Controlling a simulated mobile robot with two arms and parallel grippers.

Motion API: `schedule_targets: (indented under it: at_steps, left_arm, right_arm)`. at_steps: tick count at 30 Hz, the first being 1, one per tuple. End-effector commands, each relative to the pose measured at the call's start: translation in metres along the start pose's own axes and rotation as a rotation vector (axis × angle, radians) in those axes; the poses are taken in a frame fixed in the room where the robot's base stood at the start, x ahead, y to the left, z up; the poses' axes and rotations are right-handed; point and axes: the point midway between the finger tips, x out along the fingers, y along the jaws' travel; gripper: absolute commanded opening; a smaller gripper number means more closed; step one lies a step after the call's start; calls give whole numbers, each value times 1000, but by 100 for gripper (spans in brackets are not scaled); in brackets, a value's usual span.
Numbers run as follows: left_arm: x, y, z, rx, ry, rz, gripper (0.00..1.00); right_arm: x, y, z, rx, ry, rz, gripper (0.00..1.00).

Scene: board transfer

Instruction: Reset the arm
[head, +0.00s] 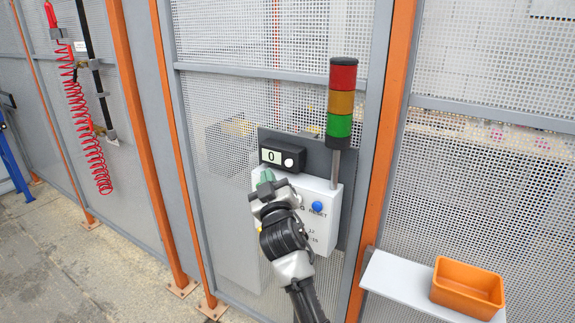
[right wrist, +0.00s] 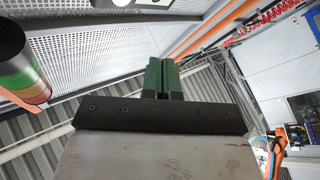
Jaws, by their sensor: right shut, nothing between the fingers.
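My right gripper (head: 265,178) is in front of the upper left part of a white control box (head: 325,235) on the mesh fence. Its green fingertips are together and empty; they also show shut in the right wrist view (right wrist: 162,76). A blue button (head: 318,206) with a RESET label sits on the box, to the right of the gripper and apart from it in the picture. My gripper and arm hide the box's left and lower middle. A dark display (head: 271,156) above reads 0. My left gripper is not in view.
A red, amber and green signal tower (head: 341,100) rises at the box's right; it also shows in the right wrist view (right wrist: 24,72). An orange bin (head: 468,285) stands on a white shelf (head: 400,283) at right. A red coiled hose (head: 85,130) hangs at left.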

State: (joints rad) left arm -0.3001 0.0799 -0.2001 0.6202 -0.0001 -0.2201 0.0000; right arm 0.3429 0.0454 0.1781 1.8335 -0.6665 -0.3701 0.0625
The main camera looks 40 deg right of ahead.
Motion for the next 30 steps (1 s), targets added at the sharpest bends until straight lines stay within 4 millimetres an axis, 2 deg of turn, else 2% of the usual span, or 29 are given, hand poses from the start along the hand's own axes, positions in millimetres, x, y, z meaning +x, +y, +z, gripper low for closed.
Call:
schedule_targets:
  at_steps: [20, 23, 26, 29, 30]
  left_arm:
    - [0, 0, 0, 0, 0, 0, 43]
    - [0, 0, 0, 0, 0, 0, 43]
    - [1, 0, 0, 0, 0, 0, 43]
    - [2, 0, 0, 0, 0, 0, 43]
    - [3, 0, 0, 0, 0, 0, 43]
  right_arm:
    - [0, 0, 0, 0, 0, 0, 0]
    - [-1, -4, 5, -1, -9, -11, 0]
    - [-6, -26, 28, -2, -49, -63, 0]
    - [-20, -64, 72, -4, -127, -156, 0]
    - [-30, -82, 93, -4, -167, -202, 0]
